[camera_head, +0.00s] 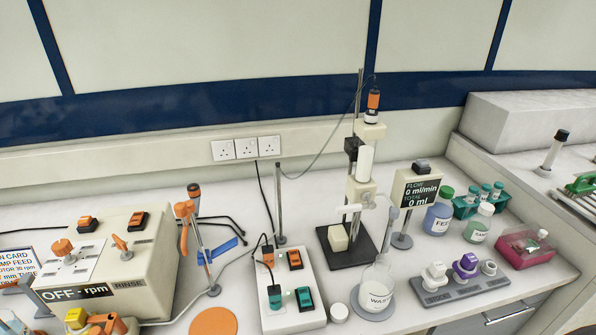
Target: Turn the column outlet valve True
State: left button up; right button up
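The column (365,163) is a short white cylinder held upright on a stand with a black base (347,250). Pale fittings sit above and below it. A small white part (369,201) at its lower end, with a grey piece (393,214) to its right, looks like the outlet valve. It is too small to tell its handle position. A flow display (416,190) beside it reads 0 ml/min and total 0 ml. A waste bottle (377,290) stands in front of the stand. Neither of my grippers can be made out in this view.
A pump box (110,255) reading OFF rpm is at the left. A white switch box (291,290) stands left of the waste bottle. Bottles (439,212), a teal rack (466,206), a grey block with stoppers (460,284) and a pink box (524,250) crowd the right.

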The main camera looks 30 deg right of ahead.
aim_at(371, 205)
jog(key=z, duration=1.25)
